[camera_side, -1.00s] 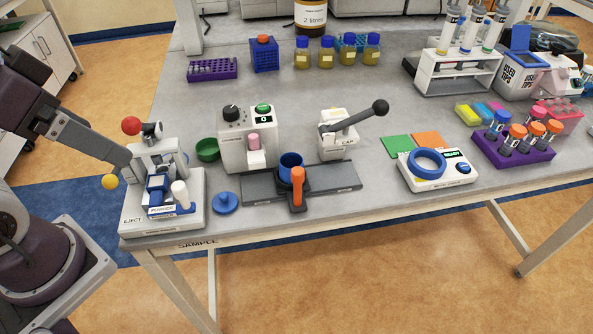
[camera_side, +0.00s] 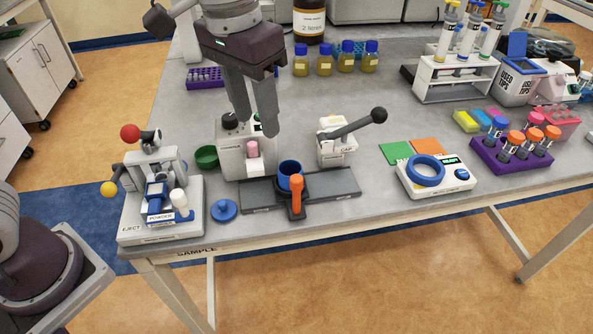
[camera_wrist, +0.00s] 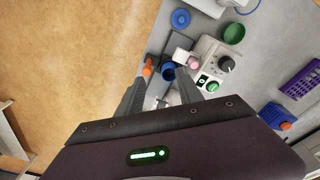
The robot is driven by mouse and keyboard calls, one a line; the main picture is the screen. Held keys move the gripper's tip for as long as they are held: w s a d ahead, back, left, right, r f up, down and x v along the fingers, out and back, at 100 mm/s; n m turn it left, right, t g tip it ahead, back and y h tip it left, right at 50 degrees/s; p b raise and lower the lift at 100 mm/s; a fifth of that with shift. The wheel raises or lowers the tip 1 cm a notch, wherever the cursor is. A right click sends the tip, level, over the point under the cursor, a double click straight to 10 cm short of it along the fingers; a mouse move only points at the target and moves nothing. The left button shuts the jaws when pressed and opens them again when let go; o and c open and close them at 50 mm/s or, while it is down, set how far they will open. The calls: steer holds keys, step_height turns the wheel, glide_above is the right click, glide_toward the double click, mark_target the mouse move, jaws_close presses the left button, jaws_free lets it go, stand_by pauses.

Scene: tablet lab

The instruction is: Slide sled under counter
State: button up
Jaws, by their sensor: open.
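The sled is a dark carrier with an orange handle (camera_side: 296,196) and a blue cup (camera_side: 290,174) in it. It sits midway along a flat dark grey track (camera_side: 335,184) near the table's front edge. The counter unit (camera_side: 231,149), a white box with a black knob and pink part, stands just behind and left of the sled. My gripper (camera_side: 256,126) is open and empty, above and behind the sled, in front of the counter unit in the side view. In the wrist view, the orange handle (camera_wrist: 147,71) and blue cup (camera_wrist: 168,73) show between its fingers.
The cap press (camera_side: 335,145), with a long black-knobbed lever, stands behind the track's right half. The powder press (camera_side: 163,195) stands at the left, with a blue lid (camera_side: 224,209) between it and the track. A scale (camera_side: 434,177) stands at right. The front edge is close.

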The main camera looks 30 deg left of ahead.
steer(key=g, duration=0.1)
glide_above(297, 178)
steer(key=shift+y, duration=0.3)
step_height(297, 178, down, 6)
steer(key=shift+r, duration=0.2)
step_height(297, 178, down, 7)
steer(key=shift+r, duration=0.2)
jaws_close()
steer(key=shift+r, duration=0.1)
stand_by(0.4)
